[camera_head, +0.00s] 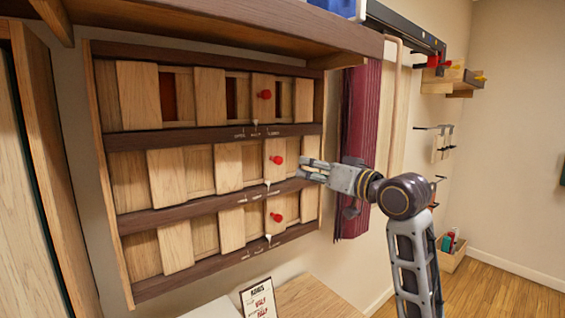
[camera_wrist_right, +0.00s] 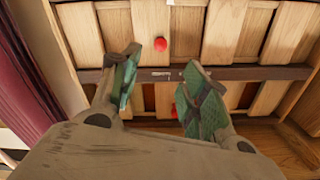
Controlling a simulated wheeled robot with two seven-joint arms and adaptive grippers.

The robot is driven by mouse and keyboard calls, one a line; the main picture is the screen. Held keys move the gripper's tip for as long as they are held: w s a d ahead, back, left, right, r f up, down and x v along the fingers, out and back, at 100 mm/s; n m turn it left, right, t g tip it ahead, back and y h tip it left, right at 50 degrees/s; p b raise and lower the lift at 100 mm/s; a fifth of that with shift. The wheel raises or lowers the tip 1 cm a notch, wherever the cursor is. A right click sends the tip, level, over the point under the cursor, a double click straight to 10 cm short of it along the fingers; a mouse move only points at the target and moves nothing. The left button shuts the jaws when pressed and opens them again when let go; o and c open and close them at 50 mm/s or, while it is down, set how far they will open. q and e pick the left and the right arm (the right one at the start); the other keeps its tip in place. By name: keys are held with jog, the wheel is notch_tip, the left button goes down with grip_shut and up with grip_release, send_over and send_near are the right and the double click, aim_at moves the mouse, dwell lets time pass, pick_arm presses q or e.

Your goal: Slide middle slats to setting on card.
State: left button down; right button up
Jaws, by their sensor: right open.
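A wooden slat panel (camera_head: 136,206) on the wall has three rows of slats. The middle row of slats (camera_head: 228,167) has a red knob (camera_head: 277,160) at its right part. A small white pointer (camera_head: 268,184) and faint marks show on the rail below it. My right gripper (camera_head: 308,170) is open and empty, just right of the middle knob and apart from it. In the right wrist view its spread fingers (camera_wrist_right: 160,82) face the panel, and two red knobs show, one beyond the fingertips. The card (camera_head: 258,299) stands at the bottom, its small print not fully readable.
The top row (camera_head: 209,95) shows dark gaps between its slats; the bottom row (camera_head: 231,230) shows pale wood there. A wooden shelf (camera_head: 215,30) overhangs the panel. A dark red curtain (camera_head: 361,125) hangs behind my right wrist. A wooden surface (camera_head: 312,298) lies below.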

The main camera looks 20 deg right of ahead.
aim_at(281, 161)
jog(key=p+x, duration=0.1)
jog(key=x, duration=1)
jog(key=shift+w+a+p, duration=0.1)
jog(key=shift+w+p, duration=0.05)
jog(key=shift+p, duration=0.2)
pick_arm(q)
jog(key=shift+s+d+r, duration=0.25)
jog(key=shift+d+r, duration=0.25)
jog(key=shift+d, duration=0.05)
jog(key=shift+s+d+r, duration=0.25)
jog(key=shift+d+r, duration=0.2)
jog(key=shift+d, duration=0.1)
pick_arm(e)
jog(key=shift+x, duration=0.9)
jog(key=shift+f, duration=0.1)
grip_shut()
